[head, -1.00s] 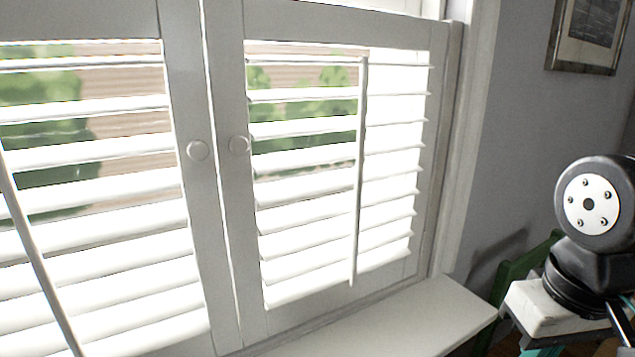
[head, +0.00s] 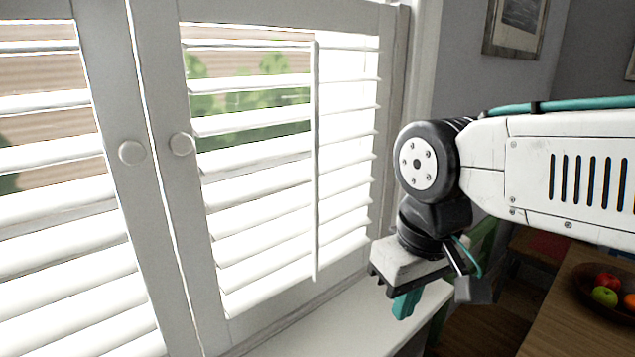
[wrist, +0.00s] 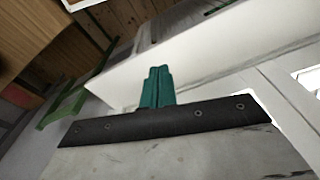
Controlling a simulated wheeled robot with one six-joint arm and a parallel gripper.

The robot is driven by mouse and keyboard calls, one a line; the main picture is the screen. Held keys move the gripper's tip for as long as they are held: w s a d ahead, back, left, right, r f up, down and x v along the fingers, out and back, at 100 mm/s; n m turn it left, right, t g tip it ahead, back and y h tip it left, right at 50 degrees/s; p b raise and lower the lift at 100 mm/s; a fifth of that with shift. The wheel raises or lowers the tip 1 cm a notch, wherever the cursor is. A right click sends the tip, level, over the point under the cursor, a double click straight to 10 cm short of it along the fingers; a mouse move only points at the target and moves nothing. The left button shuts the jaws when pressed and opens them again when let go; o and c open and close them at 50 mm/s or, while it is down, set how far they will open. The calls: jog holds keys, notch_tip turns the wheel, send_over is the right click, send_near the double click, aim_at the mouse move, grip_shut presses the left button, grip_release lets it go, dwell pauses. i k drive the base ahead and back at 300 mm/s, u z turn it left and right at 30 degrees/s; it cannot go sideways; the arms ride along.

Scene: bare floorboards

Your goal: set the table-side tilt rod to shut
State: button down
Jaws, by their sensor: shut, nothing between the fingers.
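The tilt rod (head: 315,160) on the right shutter panel (head: 280,180), the panel nearer the table, is a thin white upright bar in front of the slats. The slats are open, with daylight and greenery showing between them. My gripper (head: 404,304) has teal fingers and hangs over the sill, to the right of the rod and apart from it. In the wrist view, the teal fingers (wrist: 157,86) are together and empty, with the white sill beyond them. The rod cannot be made out in the wrist view.
Two round knobs, one on the left panel (head: 131,152) and one on the right (head: 181,144), sit at the panels' meeting edges. The white sill (head: 330,325) runs below. A wooden table (head: 570,310) with a fruit bowl (head: 590,300) stands at the right. A picture frame (head: 515,25) hangs behind.

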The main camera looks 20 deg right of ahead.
aim_at(315, 69)
jog(key=z, duration=0.65)
jog(key=k, duration=0.4)
jog(key=z, duration=0.5)
